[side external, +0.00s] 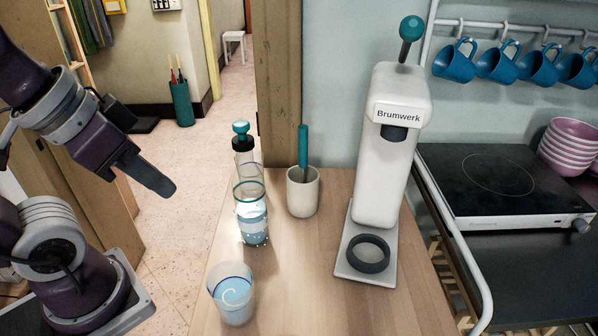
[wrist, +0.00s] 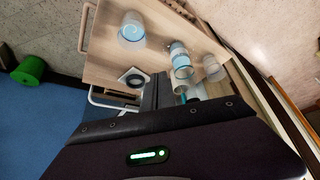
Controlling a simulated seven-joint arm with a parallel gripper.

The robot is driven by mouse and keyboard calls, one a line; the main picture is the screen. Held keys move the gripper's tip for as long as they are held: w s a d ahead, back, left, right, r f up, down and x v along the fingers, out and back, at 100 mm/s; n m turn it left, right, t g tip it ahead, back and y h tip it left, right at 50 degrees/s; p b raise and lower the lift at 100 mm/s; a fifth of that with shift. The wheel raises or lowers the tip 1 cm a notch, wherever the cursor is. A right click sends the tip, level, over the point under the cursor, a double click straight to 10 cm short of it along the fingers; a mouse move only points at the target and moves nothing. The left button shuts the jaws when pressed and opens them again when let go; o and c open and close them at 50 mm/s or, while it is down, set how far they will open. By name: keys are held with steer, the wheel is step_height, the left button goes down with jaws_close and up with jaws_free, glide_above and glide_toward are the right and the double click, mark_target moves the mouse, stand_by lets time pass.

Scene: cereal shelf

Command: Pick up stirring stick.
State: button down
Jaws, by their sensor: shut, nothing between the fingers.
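The stirring stick (side external: 303,146) has a teal handle and stands upright in a cream cup (side external: 303,199) on the wooden counter. Its lower end is hidden inside the cup. My gripper (side external: 168,189) is at the left of the side view, in the air and well apart from the cup and the stick. Its fingers are shut and empty. In the wrist view my gripper (wrist: 161,80) points toward the counter. I cannot pick out the stick for certain there.
A tumbler (side external: 233,300) is at the front. A white Brumwerk machine (side external: 383,185) stands to the right. Open floor lies between my arm and the counter (side external: 310,275).

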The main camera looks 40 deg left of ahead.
stand_by(0.4)
steer(key=c, duration=1.2)
jaws_free()
steer(key=w+a+r+n+g, duration=0.1)
steer(key=w+r+n, duration=0.15)
steer(key=w, duration=0.45)
steer(key=w+r+n+g, duration=0.1)
steer(key=w+r+n, duration=0.1)
steer(key=w+n, duration=0.3)
steer(key=n+g, duration=0.4)
steer(key=n, duration=0.4)
glide_above(303, 166)
steer(key=w, duration=0.1)
step_height(303, 166, down, 11)
steer(key=shift+n, duration=0.25)
steer(key=f, duration=0.7)
steer(key=shift+s+a+f, duration=0.1)
steer(key=shift+a, duration=0.3)
